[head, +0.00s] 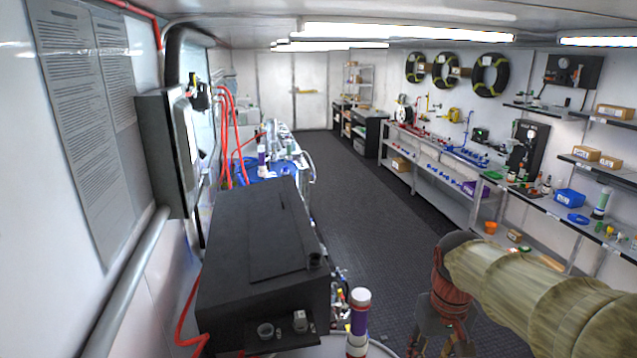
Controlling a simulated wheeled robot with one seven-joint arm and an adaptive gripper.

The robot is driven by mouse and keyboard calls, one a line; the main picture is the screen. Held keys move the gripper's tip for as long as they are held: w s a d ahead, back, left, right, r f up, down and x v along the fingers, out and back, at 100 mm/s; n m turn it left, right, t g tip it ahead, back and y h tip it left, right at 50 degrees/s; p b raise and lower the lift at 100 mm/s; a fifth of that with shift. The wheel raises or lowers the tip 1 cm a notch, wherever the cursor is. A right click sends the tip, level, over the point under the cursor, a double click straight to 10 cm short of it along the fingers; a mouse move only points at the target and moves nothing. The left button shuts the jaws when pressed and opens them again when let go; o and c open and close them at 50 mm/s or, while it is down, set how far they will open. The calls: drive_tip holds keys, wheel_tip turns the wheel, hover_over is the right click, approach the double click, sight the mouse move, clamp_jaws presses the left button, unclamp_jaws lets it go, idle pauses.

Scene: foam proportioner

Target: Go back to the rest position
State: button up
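My arm, in a tan fabric sleeve, comes in from the right edge of the head view and bends down at a dark wrist with a red part. My gripper (438,342) points down at the bottom edge, right of the black box and over the dark floor. Its fingertips are cut off by the frame, so its opening cannot be told. I see nothing held in the part that shows.
A black box (262,255) stands at left, with a purple-and-white bottle (358,318) close by. A grey wall cabinet (170,150) and red hoses (229,135) are behind it. Shelves (455,198) with small parts line the right wall. The dark floor aisle (355,200) is clear.

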drive_tip(key=s+a+f+t+b, duration=0.2)
drive_tip(key=s+f+b, duration=0.5)
drive_tip(key=f+b, duration=0.2)
drive_tip(key=s+a+f+t+b, duration=0.2)
drive_tip(key=s+f+b, duration=0.6)
drive_tip(key=b, duration=0.3)
drive_tip(key=shift+f+t, duration=0.4)
drive_tip(key=shift+a, duration=0.1)
drive_tip(key=shift+c, duration=0.8)
drive_tip(key=shift+a, duration=0.1)
